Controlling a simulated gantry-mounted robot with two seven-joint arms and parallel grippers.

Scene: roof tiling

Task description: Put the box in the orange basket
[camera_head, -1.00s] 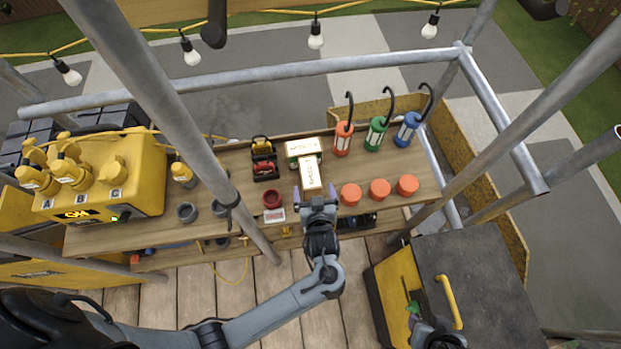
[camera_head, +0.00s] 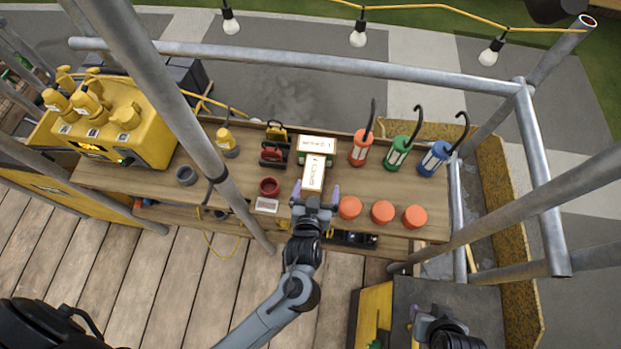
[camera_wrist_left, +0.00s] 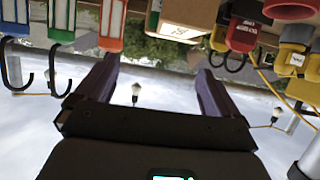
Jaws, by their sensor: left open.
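A box with a white, printed top (camera_head: 313,172) lies on the wooden shelf, its near end by my left gripper. A second white-topped box with green sides (camera_head: 318,144) lies just behind it. My left gripper (camera_head: 315,189) is open and empty, its purple-grey fingers at the near end of the front box. In the left wrist view the gripper (camera_wrist_left: 157,68) is spread, and a cardboard box with a white label (camera_wrist_left: 185,18) shows beyond it. My right gripper (camera_head: 437,325) is low at the right, its jaws unclear. No orange basket can be made out.
Orange, green and blue lanterns (camera_head: 398,153) stand right of the boxes. Several orange round pieces (camera_head: 382,212) line the shelf's front right. A red cup (camera_head: 269,187) sits to the left. A grey scaffold pole (camera_head: 215,175) crosses the left side.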

